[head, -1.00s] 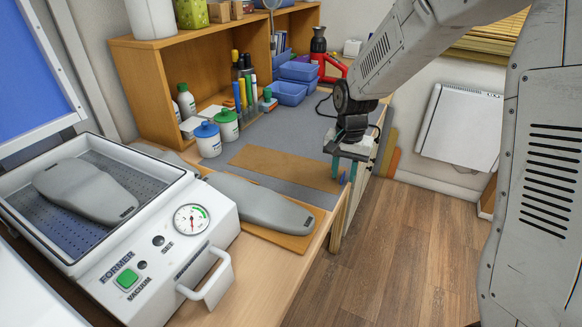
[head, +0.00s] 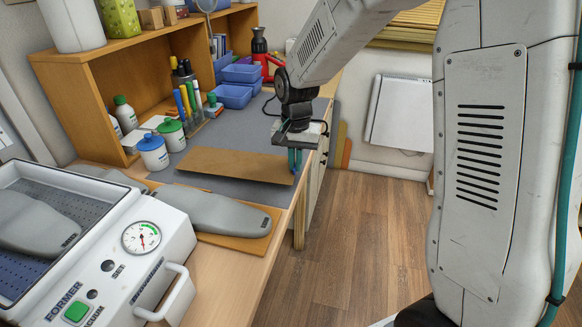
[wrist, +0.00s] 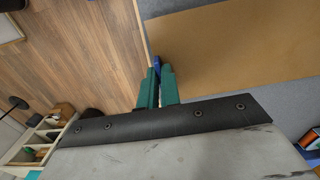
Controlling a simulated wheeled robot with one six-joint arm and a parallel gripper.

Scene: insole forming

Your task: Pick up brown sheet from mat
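The brown sheet (head: 235,164) is a flat, thin rectangle over the grey mat (head: 258,131) on the bench. In the wrist view the sheet (wrist: 235,45) fills the upper right. My gripper (head: 295,160) points down at the sheet's right end, by the bench edge. In the wrist view its green fingers (wrist: 157,68) are close together at the sheet's edge, with blue showing at the tips. They look shut on that edge, though the contact itself is hidden. I cannot tell whether the sheet is clear of the mat.
A grey foot form (head: 215,213) lies on a brown board in front of the sheet. The vacuum former (head: 130,255) stands at lower left. Blue bins (head: 234,95), pens and lidded jars (head: 153,152) stand behind. Open floor (head: 345,235) lies right of the bench.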

